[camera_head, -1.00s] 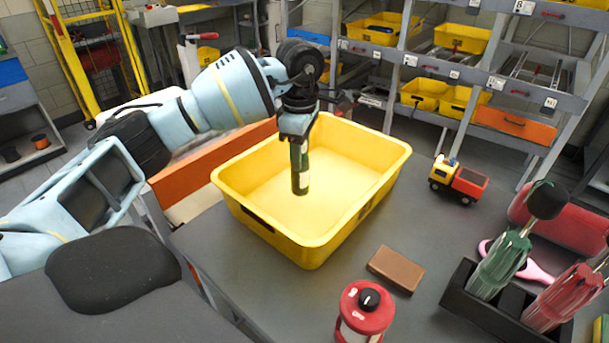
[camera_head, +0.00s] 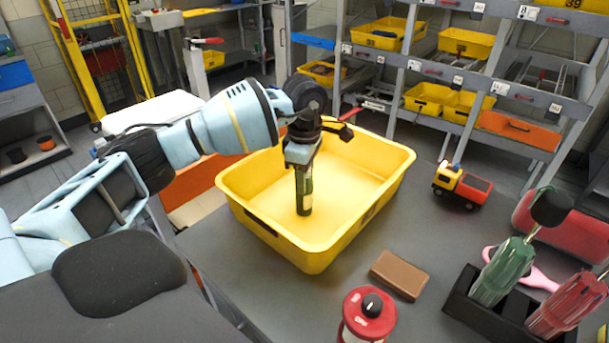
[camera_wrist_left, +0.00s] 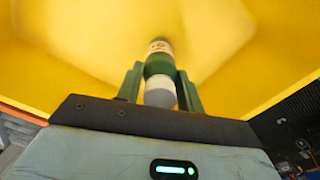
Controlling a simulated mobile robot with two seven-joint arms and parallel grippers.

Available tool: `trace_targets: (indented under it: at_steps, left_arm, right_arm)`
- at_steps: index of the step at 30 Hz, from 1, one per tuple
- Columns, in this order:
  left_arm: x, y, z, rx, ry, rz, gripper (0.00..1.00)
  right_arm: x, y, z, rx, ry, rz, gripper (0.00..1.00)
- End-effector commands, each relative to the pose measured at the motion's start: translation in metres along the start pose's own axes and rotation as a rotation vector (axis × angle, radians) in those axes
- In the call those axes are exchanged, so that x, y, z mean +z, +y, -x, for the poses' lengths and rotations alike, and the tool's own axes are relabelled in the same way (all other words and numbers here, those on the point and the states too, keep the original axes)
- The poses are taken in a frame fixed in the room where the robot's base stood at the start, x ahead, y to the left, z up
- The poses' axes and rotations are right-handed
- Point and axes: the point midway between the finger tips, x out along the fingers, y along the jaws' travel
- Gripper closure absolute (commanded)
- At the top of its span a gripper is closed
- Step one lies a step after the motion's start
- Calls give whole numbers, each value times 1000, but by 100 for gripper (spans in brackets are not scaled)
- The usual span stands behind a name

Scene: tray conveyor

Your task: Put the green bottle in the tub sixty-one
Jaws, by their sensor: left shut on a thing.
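The green bottle (camera_head: 304,192) is upright inside the yellow tub (camera_head: 366,214), over or on its floor; I cannot tell whether it touches. My left gripper (camera_head: 302,166) reaches down into the tub and is shut on the bottle's upper part. In the left wrist view, the bottle (camera_wrist_left: 160,68) sits between the two green fingers of the gripper (camera_wrist_left: 160,85), with the yellow tub floor (camera_wrist_left: 225,45) beyond. No number shows on this tub. My right gripper is not in view.
The grey table also holds a brown block (camera_head: 399,275), a red lantern-like object (camera_head: 368,316), a toy truck (camera_head: 462,186) and a dark holder (camera_head: 480,318) with green and red screwdrivers. A shelf rack (camera_head: 450,75) with yellow bins stands behind.

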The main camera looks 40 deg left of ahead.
Motion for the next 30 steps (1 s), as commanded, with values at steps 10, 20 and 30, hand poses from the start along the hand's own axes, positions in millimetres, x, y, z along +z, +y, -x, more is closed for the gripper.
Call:
trace_targets:
  at_steps: [10,20,30]
  left_arm:
    - [0,0,-2,-1,0,0,41]
    - [0,1,11,3,-1,0,41]
    - [1,1,75,3,-2,1,41]
  right_arm:
    - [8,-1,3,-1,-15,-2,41]
    - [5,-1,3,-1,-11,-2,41]
    - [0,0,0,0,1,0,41]
